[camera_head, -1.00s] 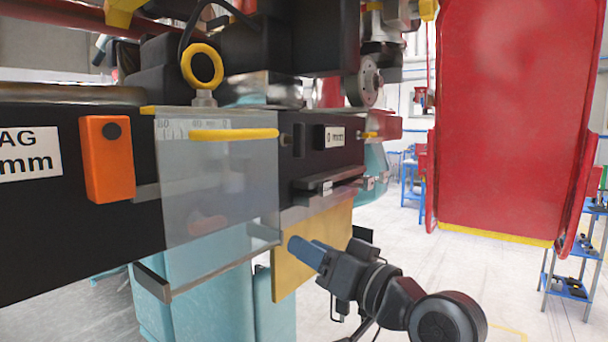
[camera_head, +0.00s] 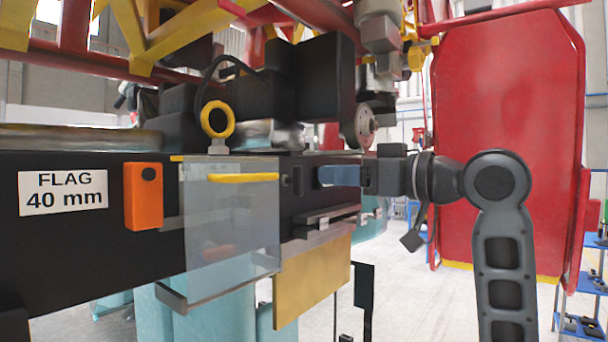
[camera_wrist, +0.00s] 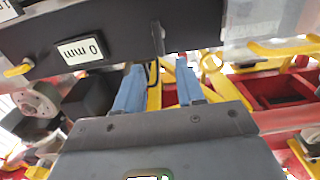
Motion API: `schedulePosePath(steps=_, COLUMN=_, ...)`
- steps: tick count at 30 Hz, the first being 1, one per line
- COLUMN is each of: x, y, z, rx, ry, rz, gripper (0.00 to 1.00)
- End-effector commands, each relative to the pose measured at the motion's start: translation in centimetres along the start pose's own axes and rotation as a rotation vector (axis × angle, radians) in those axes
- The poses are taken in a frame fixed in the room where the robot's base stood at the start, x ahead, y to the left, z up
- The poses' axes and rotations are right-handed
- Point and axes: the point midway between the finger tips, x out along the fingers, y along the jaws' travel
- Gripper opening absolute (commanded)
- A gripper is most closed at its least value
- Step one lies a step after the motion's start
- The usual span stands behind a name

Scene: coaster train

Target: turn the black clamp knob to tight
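The black clamp knob appears as a small dark upright bar (camera_head: 298,181) on the side of the black beam (camera_head: 90,245), right of the clear guard (camera_head: 232,225). In the wrist view it is a narrow grey-black bar (camera_wrist: 158,38) at the beam's edge. My gripper (camera_head: 322,176) points left at it, with blue fingers level with it. In the wrist view my gripper (camera_wrist: 158,67) is open, fingers spread, with the knob ahead of the gap between them. The fingers look empty; contact with the knob cannot be told. A "0 mm" label (camera_wrist: 80,50) shows beside it.
The guard has a yellow top handle (camera_head: 243,178). An orange box (camera_head: 143,196) and a "FLAG 40 mm" label (camera_head: 63,192) are on the beam farther left. A yellowish plate (camera_head: 312,280) hangs below. A large red panel (camera_head: 510,130) stands behind my arm.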

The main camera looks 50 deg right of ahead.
Motion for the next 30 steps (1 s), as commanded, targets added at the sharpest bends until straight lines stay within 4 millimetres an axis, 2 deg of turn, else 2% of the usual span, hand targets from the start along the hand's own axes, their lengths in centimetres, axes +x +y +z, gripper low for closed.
schedulePosePath(steps=9, x=4.5, y=-0.1, z=-0.1, rx=0.002, ry=-0.001, rz=-0.003, gripper=0.38)
schedulePosePath(steps=15, x=6.8, y=-0.1, z=-0.1, rx=0.002, ry=0.0, rz=-0.003, gripper=0.38)
schedulePosePath(steps=26, x=7.5, y=0.0, z=0.0, rx=0.001, ry=0.001, rz=0.0, gripper=0.38)
schedulePosePath(steps=30, x=7.5, y=0.0, z=0.0, rx=0.001, ry=0.001, rz=0.0, gripper=0.27)
